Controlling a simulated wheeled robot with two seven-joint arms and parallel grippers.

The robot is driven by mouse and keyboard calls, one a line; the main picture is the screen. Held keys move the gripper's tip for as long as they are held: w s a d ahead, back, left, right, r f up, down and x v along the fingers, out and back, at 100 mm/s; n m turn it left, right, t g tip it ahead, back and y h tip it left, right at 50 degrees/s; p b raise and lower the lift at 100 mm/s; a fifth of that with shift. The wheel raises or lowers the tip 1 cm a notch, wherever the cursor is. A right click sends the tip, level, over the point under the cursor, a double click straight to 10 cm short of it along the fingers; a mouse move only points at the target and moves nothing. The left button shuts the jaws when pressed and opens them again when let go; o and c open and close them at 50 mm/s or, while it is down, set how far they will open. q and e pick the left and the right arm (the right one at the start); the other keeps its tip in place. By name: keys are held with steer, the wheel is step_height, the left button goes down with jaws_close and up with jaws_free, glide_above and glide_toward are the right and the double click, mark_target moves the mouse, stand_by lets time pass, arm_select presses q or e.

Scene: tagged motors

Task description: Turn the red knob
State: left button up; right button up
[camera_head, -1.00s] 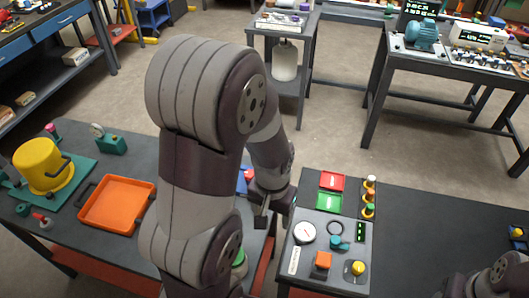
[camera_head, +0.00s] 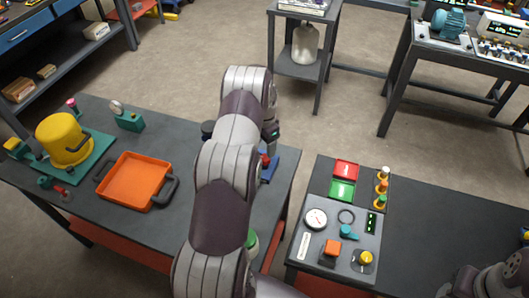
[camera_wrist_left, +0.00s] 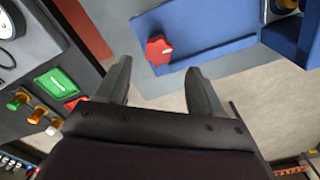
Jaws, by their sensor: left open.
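The red knob (camera_wrist_left: 158,50) is lobed, has a short white mark, and sits on a blue plate (camera_wrist_left: 205,30) in the left wrist view. In the head view, the red knob (camera_head: 265,160) and blue base (camera_head: 269,170) show partly behind my left arm. My left gripper (camera_wrist_left: 158,70) is open and empty. Its two fingers point toward the knob, one on each side in the picture; I see no contact. In the head view my left arm hides its fingertips. Part of my right arm shows at the bottom right; its gripper is out of view.
A grey control panel (camera_head: 318,258) with gauge, buttons and lamps stands on the right table. An orange tray (camera_head: 133,181) and a yellow pot (camera_head: 65,139) are on the left table. A gap separates the two tables.

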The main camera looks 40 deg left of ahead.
mark_target(265, 157)
arm_select(q)
step_height(265, 157, down, 4)
steer(key=shift+s+d+f+p, duration=0.1)
steer(key=shift+d+f+p, duration=0.1)
steer(key=shift+p, duration=0.35)
steer(key=shift+a+f, duration=0.1)
steer(key=shift+f, duration=0.65)
steer(key=c, duration=1.1)
steer(key=shift+o, duration=0.2)
steer(key=shift+f+n+b, duration=0.25)
steer(key=shift+n+b, duration=0.05)
steer(key=shift+b, duration=0.4)
steer(key=shift+r, duration=0.35)
steer(key=o, duration=1.1)
steer(key=shift+c, duration=0.2)
